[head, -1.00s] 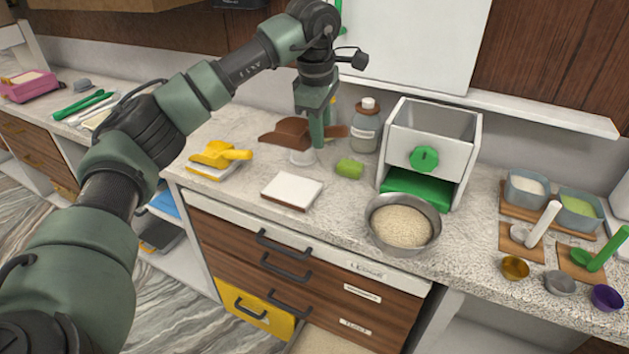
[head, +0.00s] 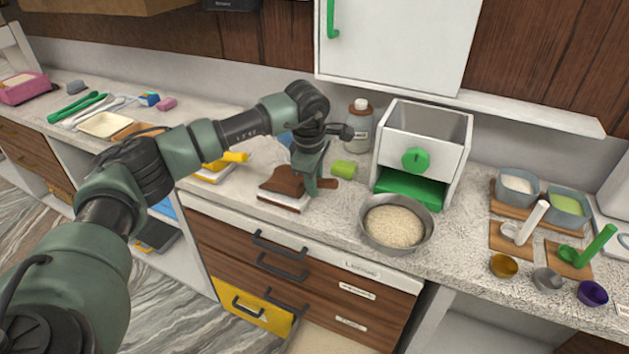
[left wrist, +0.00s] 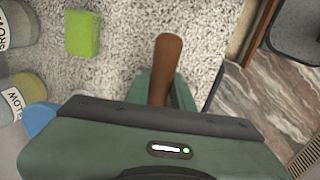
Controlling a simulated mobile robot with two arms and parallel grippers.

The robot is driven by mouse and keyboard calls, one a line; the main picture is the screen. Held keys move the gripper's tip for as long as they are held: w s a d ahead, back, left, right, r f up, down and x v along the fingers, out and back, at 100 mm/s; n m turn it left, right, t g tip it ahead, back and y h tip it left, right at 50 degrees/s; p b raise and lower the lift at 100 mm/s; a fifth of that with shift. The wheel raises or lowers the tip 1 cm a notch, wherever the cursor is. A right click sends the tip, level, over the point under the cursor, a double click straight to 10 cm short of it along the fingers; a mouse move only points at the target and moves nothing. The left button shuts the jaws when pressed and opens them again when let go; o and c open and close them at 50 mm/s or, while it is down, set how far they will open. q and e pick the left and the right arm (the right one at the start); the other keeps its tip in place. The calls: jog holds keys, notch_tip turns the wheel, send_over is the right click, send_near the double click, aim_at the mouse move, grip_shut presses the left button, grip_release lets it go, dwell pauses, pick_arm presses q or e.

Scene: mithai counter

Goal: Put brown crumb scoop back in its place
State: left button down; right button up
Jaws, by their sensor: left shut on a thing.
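The brown crumb scoop (head: 284,183) is at the small white pad with a brown base (head: 282,204) near the counter's front edge. Its pan covers most of the pad; I cannot tell whether it rests on it or hovers just above. My left gripper (head: 311,188) points down, shut on the scoop's handle. The brown handle (left wrist: 166,58) shows between the green fingers in the left wrist view, while the pan is hidden by the gripper body. My right gripper is in neither view.
A yellow scoop (head: 222,168) lies left, partly behind my arm. A green sponge (head: 344,170) and a bottle (head: 359,126) stand behind. A metal bowl of grain (head: 398,225) and a white machine with a green knob (head: 421,150) are to the right.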

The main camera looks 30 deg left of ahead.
pick_arm(q)
jog(key=c, duration=1.2)
grip_release()
jog(key=shift+f, duration=0.1)
jog(key=shift+f, duration=0.1)
jog(key=r, duration=0.2)
jog(key=r+b, duration=0.1)
jog(key=r, duration=0.1)
jog(key=s+r+b, duration=0.1)
jog(key=r, duration=0.1)
jog(key=shift+r, duration=0.25)
jog(key=shift+s+r, duration=0.15)
jog(key=shift+r, duration=0.4)
